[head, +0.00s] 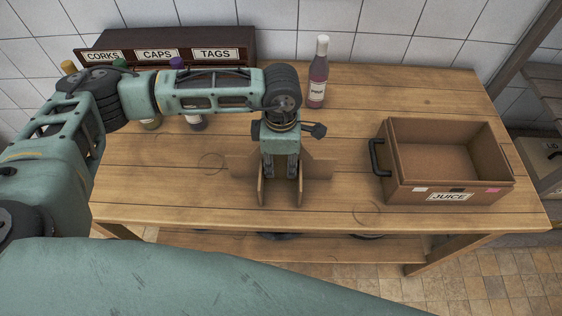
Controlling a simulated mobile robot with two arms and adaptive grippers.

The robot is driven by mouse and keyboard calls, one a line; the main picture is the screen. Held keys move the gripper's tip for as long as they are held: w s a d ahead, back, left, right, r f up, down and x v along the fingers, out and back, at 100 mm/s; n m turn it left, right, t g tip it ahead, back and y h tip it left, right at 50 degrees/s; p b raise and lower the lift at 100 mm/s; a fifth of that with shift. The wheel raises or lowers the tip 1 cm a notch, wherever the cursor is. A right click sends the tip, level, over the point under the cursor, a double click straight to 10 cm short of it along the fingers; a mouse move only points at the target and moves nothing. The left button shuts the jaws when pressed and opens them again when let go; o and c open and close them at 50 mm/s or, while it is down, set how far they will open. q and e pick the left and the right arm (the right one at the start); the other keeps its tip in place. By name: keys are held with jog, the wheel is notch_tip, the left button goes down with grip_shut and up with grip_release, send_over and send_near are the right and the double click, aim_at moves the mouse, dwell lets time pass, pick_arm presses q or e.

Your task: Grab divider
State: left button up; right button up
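A tan divider (316,168) of crossed thin panels stands upright on the wooden table, near its front middle. My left gripper (281,174) points straight down over the middle of the divider, with its fingers low among the panels. The two dark fingers show apart with a gap between them, and I see no panel clamped between them. The gripper hides the divider's centre. My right gripper is not in view.
An open brown crate (445,184) labelled JUICE, with a black handle, stands at the right of the table (400,95). A pink-red bottle (318,75) stands behind. A dark rack (165,45) labelled CORKS, CAPS, TAGS is at back left; several bottles stand partly behind my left arm.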

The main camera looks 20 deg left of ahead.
aim_at(281, 157)
pick_arm(q)
grip_shut()
dwell(0.6)
jog(key=shift+w+r+b, duration=0.1)
jog(key=shift+r+b, duration=0.35)
jog(key=shift+r, duration=0.05)
notch_tip(281, 157, up, 3)
jog(key=shift+f+b, duration=0.2)
jog(key=shift+b, duration=0.55)
jog(key=s+d+r+b, duration=0.1)
jog(key=d+r+b, duration=0.3)
jog(key=d+r, duration=0.3)
jog(key=shift+s+d+r, duration=0.25)
jog(key=shift+s+d, duration=0.05)
jog(key=shift+d, duration=2)
